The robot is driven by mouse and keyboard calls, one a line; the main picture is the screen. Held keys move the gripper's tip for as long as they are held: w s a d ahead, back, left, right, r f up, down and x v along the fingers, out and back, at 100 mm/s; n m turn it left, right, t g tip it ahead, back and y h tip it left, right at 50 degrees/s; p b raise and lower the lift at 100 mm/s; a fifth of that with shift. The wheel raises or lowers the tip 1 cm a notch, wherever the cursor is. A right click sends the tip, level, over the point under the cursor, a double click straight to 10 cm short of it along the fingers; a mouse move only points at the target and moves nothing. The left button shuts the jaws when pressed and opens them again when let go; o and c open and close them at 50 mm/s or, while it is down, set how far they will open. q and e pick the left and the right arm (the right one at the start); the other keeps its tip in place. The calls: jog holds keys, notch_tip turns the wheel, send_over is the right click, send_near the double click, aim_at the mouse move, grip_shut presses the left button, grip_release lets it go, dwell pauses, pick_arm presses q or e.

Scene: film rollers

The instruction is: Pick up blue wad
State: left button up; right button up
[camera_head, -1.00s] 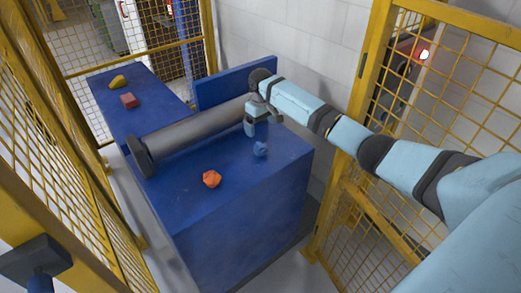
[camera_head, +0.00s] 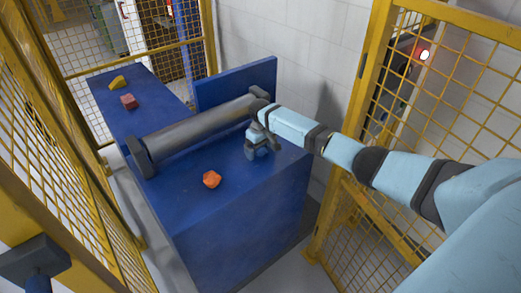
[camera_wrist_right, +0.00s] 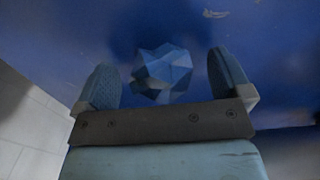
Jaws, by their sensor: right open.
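The blue wad (camera_wrist_right: 162,72) is a crumpled, faceted lump on the blue table top (camera_head: 225,215). In the right wrist view it lies between the two spread fingers, with a gap on each side. My right gripper (camera_head: 262,154) is open and points down at the wad, low over the table. In the head view the gripper largely covers the wad. I cannot tell the exact height of the fingertips above the table. My left gripper is not in view.
A grey roller (camera_head: 195,133) lies behind the gripper, with a raised blue panel (camera_head: 238,84) beyond it. An orange wad (camera_head: 212,179) sits to the left front. A red block (camera_head: 129,101) and a yellow piece (camera_head: 118,82) lie further back. Yellow mesh fences (camera_head: 350,215) stand on both sides.

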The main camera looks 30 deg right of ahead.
jog(key=c, duration=0.9)
jog(key=shift+r, duration=0.15)
